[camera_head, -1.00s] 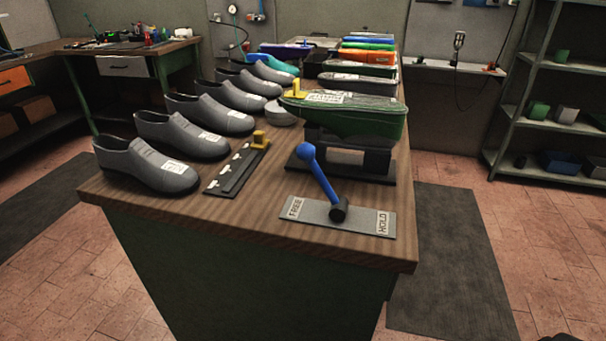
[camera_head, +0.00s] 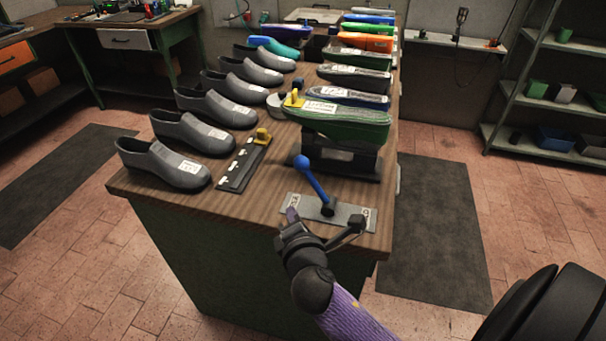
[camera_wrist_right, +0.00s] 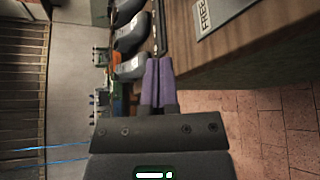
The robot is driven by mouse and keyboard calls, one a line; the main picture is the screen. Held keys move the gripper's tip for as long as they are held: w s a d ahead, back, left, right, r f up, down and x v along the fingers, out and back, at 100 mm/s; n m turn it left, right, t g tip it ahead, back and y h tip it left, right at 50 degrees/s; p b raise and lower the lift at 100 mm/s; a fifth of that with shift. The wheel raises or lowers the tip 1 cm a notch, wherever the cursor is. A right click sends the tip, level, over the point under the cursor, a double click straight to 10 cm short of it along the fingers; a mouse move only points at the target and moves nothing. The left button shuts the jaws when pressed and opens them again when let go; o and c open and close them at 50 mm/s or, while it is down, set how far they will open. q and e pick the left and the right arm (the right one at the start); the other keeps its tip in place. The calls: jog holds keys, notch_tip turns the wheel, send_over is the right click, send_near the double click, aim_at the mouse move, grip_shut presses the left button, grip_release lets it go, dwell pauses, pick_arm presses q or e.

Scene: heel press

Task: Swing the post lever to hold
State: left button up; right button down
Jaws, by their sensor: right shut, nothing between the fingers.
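The post lever (camera_head: 315,183) is a blue rod with a round blue knob, on a dark pivot on a grey plate (camera_head: 349,211). It leans up and left, its knob towards the FREE side. The HOLD label is at the plate's right end, partly covered by a dark part of my right wrist. My right gripper (camera_head: 291,214) is at the plate's front left, its purple fingers shut and empty, apart from the lever. In the right wrist view the fingers (camera_wrist_right: 157,80) are together, with the FREE end of the plate (camera_wrist_right: 226,12) at upper right. My left gripper is not in view.
A green shoe last (camera_head: 345,121) sits on a dark stand just behind the lever. The wooden bench's front edge is close below the plate.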

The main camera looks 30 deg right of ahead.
aim_at(313, 182)
jog(key=b+x, duration=0.3)
jog(key=x, duration=0.7)
jog(key=shift+w+d+f, duration=0.15)
jog(key=shift+w+f, duration=0.05)
jog(key=shift+f, duration=0.05)
jog(key=shift+s+d+r+p, duration=0.65)
jog(key=shift+s+d+r, duration=0.3)
jog(key=shift+r, duration=0.05)
jog(key=shift+s+d+r, duration=0.15)
jog(key=shift+s+d, duration=0.15)
jog(key=shift+d, duration=0.05)
jog(key=shift+s+d+r+m, duration=0.15)
jog(key=shift+s+r+m, duration=0.05)
jog(key=shift+m, duration=0.1)
